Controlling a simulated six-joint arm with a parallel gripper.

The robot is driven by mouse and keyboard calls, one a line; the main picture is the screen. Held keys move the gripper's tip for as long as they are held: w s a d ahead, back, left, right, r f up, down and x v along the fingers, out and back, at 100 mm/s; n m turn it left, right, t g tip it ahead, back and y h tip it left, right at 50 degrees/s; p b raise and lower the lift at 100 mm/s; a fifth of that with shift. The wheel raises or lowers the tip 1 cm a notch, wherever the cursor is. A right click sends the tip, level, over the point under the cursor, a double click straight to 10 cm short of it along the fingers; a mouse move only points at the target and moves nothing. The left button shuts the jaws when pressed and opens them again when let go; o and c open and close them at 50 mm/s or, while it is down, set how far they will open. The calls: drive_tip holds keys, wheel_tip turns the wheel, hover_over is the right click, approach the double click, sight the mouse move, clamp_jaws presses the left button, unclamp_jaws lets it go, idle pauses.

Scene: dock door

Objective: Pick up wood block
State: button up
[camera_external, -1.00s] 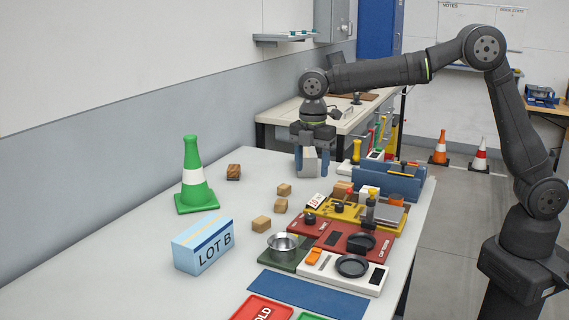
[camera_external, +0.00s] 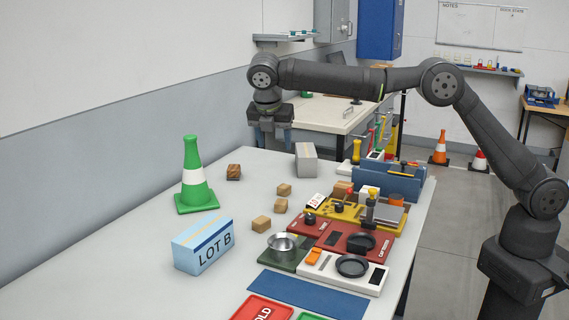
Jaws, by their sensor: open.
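Several small wood blocks sit on the white table: a darker, striped one (camera_external: 233,172) beside the green cone, a light one (camera_external: 284,189), another light one (camera_external: 281,205) just in front of it, and a larger-looking light one (camera_external: 261,223) nearest the blue box. Another wood-coloured block (camera_external: 342,188) is among the fixtures. My gripper (camera_external: 272,138) is open, raised at the table's far end, behind and above the dark wood block and apart from it. Nothing shows between its fingers, whose tips are hard to make out.
A grey-white box (camera_external: 306,160) stands right of my gripper. A green cone (camera_external: 194,180) and the blue LOT B box (camera_external: 203,246) stand on the left. Coloured fixtures and dishes (camera_external: 352,266) crowd the right side.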

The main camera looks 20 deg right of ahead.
approach(281, 202)
drive_tip(key=x, duration=0.9)
drive_tip(key=shift+w+r, duration=0.1)
drive_tip(key=c, duration=1.1)
drive_tip(key=shift+o, duration=0.2)
drive_tip(key=shift+r, duration=0.1)
